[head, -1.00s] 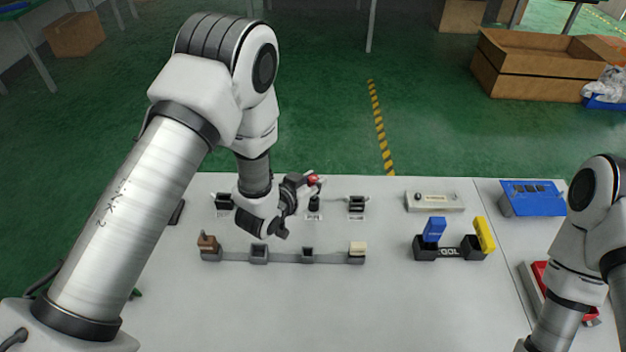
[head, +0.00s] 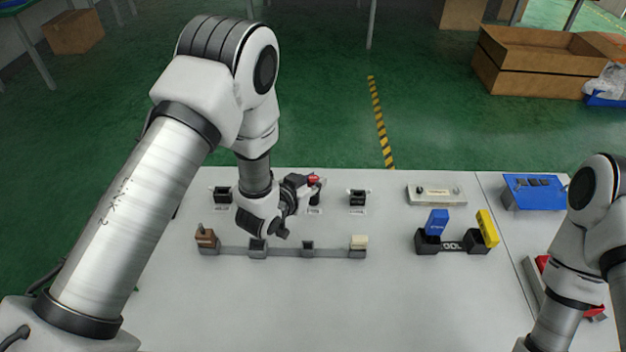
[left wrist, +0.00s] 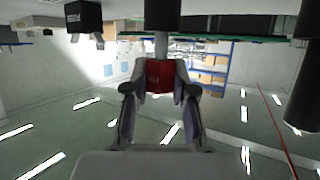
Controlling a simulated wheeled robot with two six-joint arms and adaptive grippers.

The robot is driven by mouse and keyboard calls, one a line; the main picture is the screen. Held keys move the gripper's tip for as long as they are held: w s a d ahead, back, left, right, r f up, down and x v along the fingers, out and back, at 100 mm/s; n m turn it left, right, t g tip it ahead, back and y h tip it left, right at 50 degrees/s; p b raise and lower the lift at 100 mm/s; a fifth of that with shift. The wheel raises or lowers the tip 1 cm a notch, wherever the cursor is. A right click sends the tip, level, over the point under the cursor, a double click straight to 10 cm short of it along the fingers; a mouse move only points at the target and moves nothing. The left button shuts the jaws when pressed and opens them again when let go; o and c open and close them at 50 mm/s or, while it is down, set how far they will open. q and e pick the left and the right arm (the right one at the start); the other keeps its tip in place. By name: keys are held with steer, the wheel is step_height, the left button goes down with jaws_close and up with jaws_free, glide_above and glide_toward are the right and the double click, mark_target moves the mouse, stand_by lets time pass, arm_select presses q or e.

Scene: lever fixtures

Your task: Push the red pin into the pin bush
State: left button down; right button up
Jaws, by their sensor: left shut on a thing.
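My left gripper (head: 306,186) is shut on the red pin (head: 313,180), above the back row of the white table. In the left wrist view, which looks upside down, the fingers (left wrist: 160,88) grip both sides of the red head (left wrist: 160,74). A short grey shaft (left wrist: 161,45) shows between the head and the black pin bush (left wrist: 162,14). In the head view the dark bush (head: 315,197) stands right below the pin. The shaft lines up with the bush; I cannot tell how deep it sits. My right gripper is out of view.
Black fixtures stand left (head: 222,194) and right (head: 357,197) of the bush. A grey rail (head: 285,252) with several holders lies in front. A black holder (head: 451,246) with blue and yellow blocks is farther right. The front of the table (head: 300,310) is clear.

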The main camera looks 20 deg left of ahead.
arm_select(q)
steer(key=shift+f, duration=0.4)
steer(key=c, duration=0.9)
jaws_free()
steer(key=v, duration=0.7)
steer(key=shift+s+a+r, duration=0.2)
steer(key=shift+s, duration=0.05)
steer(key=shift+r, duration=0.1)
